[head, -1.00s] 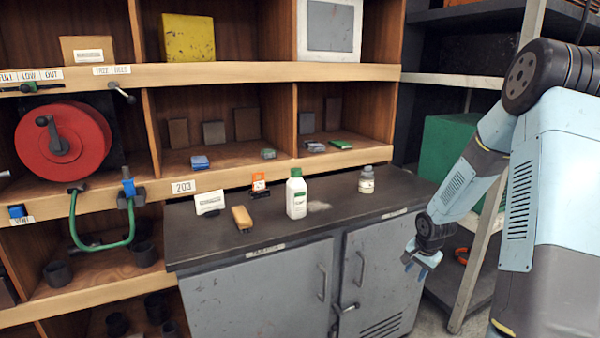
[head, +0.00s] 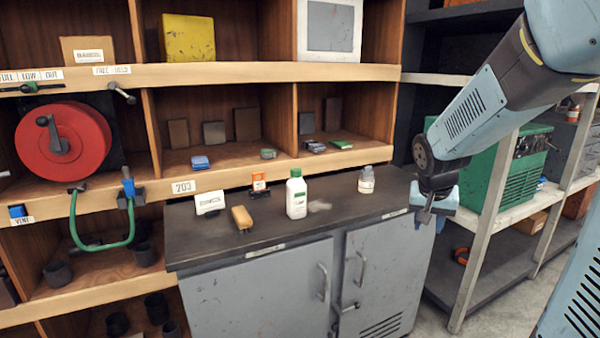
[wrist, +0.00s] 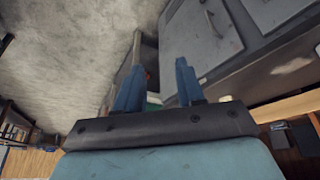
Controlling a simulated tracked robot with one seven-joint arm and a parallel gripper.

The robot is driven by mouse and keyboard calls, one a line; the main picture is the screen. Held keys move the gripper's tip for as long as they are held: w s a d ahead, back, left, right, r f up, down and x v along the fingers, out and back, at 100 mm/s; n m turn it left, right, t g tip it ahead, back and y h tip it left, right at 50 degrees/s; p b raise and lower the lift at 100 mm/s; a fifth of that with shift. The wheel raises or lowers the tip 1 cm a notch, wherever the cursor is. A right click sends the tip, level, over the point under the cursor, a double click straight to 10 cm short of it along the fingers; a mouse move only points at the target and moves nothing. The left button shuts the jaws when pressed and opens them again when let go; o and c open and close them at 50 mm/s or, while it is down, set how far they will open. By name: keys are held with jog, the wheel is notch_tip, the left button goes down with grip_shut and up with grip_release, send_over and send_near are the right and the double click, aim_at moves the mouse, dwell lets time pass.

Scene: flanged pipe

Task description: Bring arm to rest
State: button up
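My arm reaches in from the upper right in the head view. My gripper (head: 425,218) hangs fingers down in front of the right end of the dark bench top, with no object seen in it. In the wrist view, its two blue fingers (wrist: 158,85) stand apart with an empty gap between them. The grey floor and the cabinet doors show beyond the fingers.
The bench top (head: 345,215) holds a white bottle (head: 296,195), a small jar (head: 366,180), a tan block (head: 242,218) and a white labelled box (head: 210,202). A metal rack (head: 480,220) with a green case (head: 520,165) stands right.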

jog(key=s+a+r+n+y, duration=0.1)
jog(key=s+a+r+n, duration=0.1)
jog(key=s, duration=0.7)
jog(key=s+a+r+n+t+y, duration=0.1)
jog(key=s+a+r+n, duration=0.1)
jog(key=s+a+r, duration=0.2)
jog(key=s+r, duration=0.3)
jog(key=s, duration=0.2)
jog(key=shift+s+a+n+t, duration=0.2)
jog(key=shift+s+n+t, duration=0.1)
jog(key=shift+r, duration=0.1)
jog(key=shift+c, duration=0.4)
